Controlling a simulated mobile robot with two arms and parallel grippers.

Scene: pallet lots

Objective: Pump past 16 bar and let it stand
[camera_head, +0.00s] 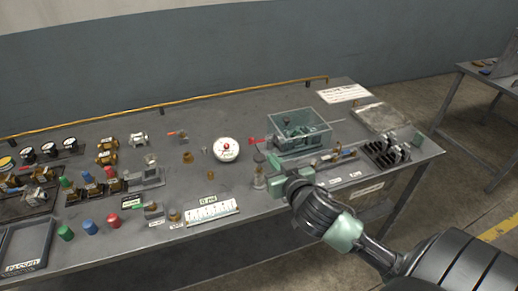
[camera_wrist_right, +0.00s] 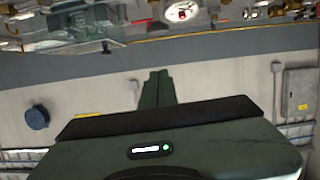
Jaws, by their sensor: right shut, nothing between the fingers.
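A round white dial gauge (camera_head: 227,149) with a red centre sits mid-bench; its reading is too small to tell. To its right is a clear-sided tank (camera_head: 300,130) with green parts inside, and a red handle-like piece (camera_head: 256,141) at its left. A small upright fitting with a dark round top (camera_head: 259,158) stands in front of it. My right gripper (camera_head: 274,184) is shut and empty at the bench's front, just before that fitting; I cannot tell whether it touches anything. In the right wrist view its fingers (camera_wrist_right: 156,86) are together. My left gripper is not in view.
A white scale-like strip (camera_head: 211,212) lies at the front edge. Brass fittings, coloured caps and a grey tray (camera_head: 24,246) fill the left. A dark slotted rack (camera_head: 384,153) and a flat plate (camera_head: 380,117) are at the right. The bench behind the gauge is mostly clear.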

